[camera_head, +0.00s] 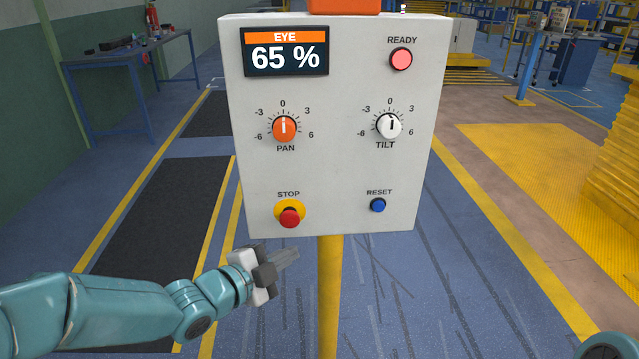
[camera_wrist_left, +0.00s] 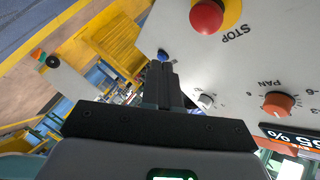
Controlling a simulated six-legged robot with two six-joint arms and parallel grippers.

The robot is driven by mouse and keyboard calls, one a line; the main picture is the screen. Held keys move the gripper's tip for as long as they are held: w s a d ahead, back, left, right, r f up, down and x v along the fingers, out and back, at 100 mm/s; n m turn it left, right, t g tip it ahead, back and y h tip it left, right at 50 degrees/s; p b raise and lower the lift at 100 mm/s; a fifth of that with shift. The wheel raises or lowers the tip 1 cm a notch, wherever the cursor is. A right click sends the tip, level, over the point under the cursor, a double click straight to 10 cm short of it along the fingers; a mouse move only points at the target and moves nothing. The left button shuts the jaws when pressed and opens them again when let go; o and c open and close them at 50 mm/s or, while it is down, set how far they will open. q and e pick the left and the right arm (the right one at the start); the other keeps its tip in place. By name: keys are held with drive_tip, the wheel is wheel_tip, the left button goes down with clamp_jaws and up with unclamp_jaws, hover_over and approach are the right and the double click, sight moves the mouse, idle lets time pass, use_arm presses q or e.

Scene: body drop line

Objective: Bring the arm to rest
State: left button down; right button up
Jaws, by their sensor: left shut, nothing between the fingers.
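My left gripper (camera_head: 285,258) is shut and empty. In the head view it is just below the control box (camera_head: 340,170), under the red STOP button (camera_head: 289,218), apart from the panel as far as I can tell. In the left wrist view the closed fingers (camera_wrist_left: 168,82) point toward the panel, with the STOP button (camera_wrist_left: 207,16) beyond them at the top. My left arm (camera_head: 110,312) reaches in from the left. My right gripper is not in view.
The box stands on a yellow post (camera_head: 329,290). It carries an orange PAN knob (camera_head: 284,128), a white TILT knob (camera_head: 389,125), a blue RESET button (camera_head: 378,205), a READY lamp (camera_head: 401,59) and a display (camera_head: 286,53) reading 65 %. A blue table (camera_head: 130,58) stands back left.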

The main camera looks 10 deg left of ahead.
use_arm(q)
drive_tip(key=s+d+f+n+g+y+p, duration=0.1)
drive_tip(key=s+d+f+n+g+p, duration=0.2)
drive_tip(key=f, duration=0.8)
drive_tip(key=s+d+f+n+g+p, duration=0.1)
drive_tip(key=s+f+n+g, duration=0.4)
drive_tip(key=f, duration=0.6)
drive_tip(key=s+f+n+g+y, duration=0.1)
drive_tip(key=s+f+n, duration=0.3)
drive_tip(key=s, duration=0.4)
drive_tip(key=s+f+n+g+y, duration=0.1)
drive_tip(key=s+f+n+g, duration=0.3)
drive_tip(key=s+n, duration=0.3)
drive_tip(key=shift+s+d+f+p, duration=0.3)
drive_tip(key=shift+s+f, duration=0.3)
drive_tip(key=shift+s, duration=0.5)
